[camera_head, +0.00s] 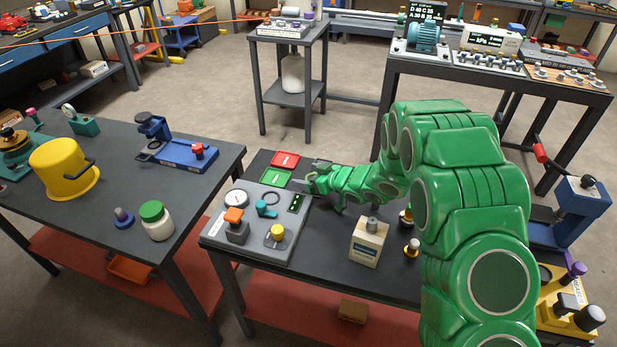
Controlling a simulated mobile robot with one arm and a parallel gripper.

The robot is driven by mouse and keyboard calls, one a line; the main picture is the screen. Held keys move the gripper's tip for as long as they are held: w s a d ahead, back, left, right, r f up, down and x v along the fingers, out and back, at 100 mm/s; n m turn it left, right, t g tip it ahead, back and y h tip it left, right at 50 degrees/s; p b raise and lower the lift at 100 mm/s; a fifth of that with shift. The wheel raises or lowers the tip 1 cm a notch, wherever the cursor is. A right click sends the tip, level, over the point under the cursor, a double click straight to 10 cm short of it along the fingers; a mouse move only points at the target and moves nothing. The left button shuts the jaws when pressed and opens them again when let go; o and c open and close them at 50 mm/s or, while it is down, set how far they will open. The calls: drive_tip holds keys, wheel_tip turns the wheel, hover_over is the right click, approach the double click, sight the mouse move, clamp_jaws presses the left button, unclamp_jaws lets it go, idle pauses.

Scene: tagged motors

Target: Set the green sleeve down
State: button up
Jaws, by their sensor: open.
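A flat green piece with a white mark (276,178), which looks like the green sleeve, lies on the dark middle table behind the grey control panel. A similar red piece (285,160) lies just behind it. My gripper (300,184) is open, low over the table at the right of the green piece. Its fingers point left towards that piece, and I see nothing held between them. Whether a fingertip touches the green piece is too small to tell. My green arm hides part of the table's right side.
The grey control panel (222,222) with knobs and a gauge stands close in front of my gripper. A beige box (368,243) stands further right on the table. The left table (115,190) holds a yellow pot (62,168) and a white jar (157,222).

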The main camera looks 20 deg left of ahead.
drive_tip(key=shift+d+r, duration=0.25)
drive_tip(key=shift+r, duration=0.15)
drive_tip(key=v, duration=1.1)
drive_tip(key=shift+s+d, duration=0.15)
drive_tip(key=shift+s, duration=0.05)
